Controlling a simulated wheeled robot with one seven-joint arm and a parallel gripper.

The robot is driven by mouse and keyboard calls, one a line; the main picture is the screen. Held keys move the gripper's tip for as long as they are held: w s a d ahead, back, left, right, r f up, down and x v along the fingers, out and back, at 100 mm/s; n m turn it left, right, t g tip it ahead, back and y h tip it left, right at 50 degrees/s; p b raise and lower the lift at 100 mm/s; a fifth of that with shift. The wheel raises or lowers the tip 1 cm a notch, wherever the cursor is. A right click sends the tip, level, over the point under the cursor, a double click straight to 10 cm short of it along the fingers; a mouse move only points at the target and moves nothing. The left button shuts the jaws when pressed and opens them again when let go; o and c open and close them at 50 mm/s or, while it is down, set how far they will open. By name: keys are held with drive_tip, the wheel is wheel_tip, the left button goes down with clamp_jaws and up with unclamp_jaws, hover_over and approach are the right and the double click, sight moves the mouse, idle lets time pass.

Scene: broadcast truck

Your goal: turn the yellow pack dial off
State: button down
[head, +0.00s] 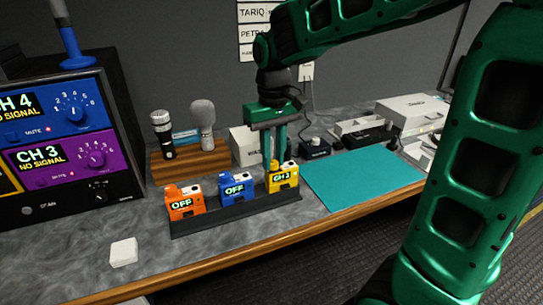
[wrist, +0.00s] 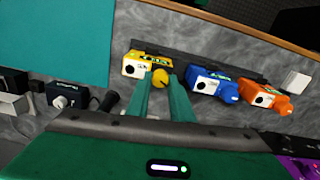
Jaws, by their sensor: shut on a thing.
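The yellow pack (head: 284,183) stands at the right end of a dark rack on the counter. Its small screen is lit with a channel reading that looks like CH 3. It also shows in the wrist view (wrist: 133,66). Its round yellow dial (wrist: 160,77) sits on top, between the green fingertips of my gripper (wrist: 161,82). My gripper (head: 275,160) reaches down from above and is shut on the dial. In the head view the fingers hide most of the dial. I cannot make out the dial's pointer.
The blue pack (head: 238,188) and orange pack (head: 184,203) stand left in the same rack (head: 225,218), both reading OFF. Microphones on a wooden stand (head: 188,167) are behind. A teal mat (head: 365,180) lies right. A white block (head: 123,252) sits front left.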

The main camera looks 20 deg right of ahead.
sight(273, 162)
drive_tip(key=shift+n, duration=2.7)
drive_tip(key=c, duration=1.6)
unclamp_jaws()
drive_tip(key=shift+o, duration=0.2)
wheel_tip(273, 162, up, 11)
drive_tip(key=shift+f, duration=0.15)
